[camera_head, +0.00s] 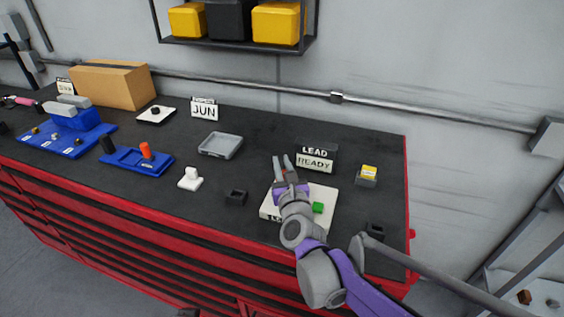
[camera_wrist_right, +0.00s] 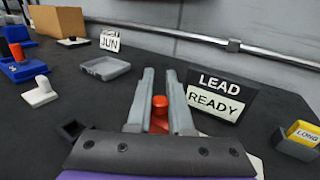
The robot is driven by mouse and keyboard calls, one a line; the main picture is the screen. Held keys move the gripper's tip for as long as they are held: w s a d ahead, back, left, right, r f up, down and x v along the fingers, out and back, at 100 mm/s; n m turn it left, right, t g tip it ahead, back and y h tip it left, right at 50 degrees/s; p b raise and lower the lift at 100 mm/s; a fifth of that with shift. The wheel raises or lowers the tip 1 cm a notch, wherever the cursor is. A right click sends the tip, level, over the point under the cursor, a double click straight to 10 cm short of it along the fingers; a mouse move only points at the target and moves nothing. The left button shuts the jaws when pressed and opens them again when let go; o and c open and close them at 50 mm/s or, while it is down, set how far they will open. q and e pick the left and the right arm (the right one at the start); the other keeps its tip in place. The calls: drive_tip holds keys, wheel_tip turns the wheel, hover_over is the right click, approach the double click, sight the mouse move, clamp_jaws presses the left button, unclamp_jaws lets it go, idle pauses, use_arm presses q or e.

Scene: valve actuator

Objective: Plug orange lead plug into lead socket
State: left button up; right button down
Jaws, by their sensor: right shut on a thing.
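My right gripper (camera_head: 281,162) reaches over the white lead block (camera_head: 327,194) near the right end of the bench. In the right wrist view its fingers (camera_wrist_right: 161,80) are shut on the orange lead plug (camera_wrist_right: 160,106), seen as an orange-red piece between them. The plug is hidden in the head view. The white block has a green piece (camera_head: 318,207) on its right side and a partly covered label on its front. The lead socket cannot be made out; my gripper and wrist cover much of the block. My left gripper is not in view.
A "LEAD READY" sign (camera_head: 315,159) stands just behind the white block. A yellow-topped block (camera_head: 367,175) is to the right, a small dark holder (camera_head: 236,197) to the left. A grey tray (camera_head: 220,145) and a blue base with an orange knob (camera_head: 146,150) lie farther left.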

drive_tip(key=shift+f, duration=0.25)
drive_tip(key=c, duration=0.7)
unclamp_jaws()
drive_tip(key=shift+c, duration=0.2)
drive_tip(key=s, duration=0.3)
drive_tip(key=s+d, duration=0.1)
drive_tip(key=s, duration=0.3)
drive_tip(key=s+d, duration=0.1)
drive_tip(key=s, duration=0.2)
drive_tip(key=shift+s+b, duration=0.3)
drive_tip(key=shift+s, duration=0.05)
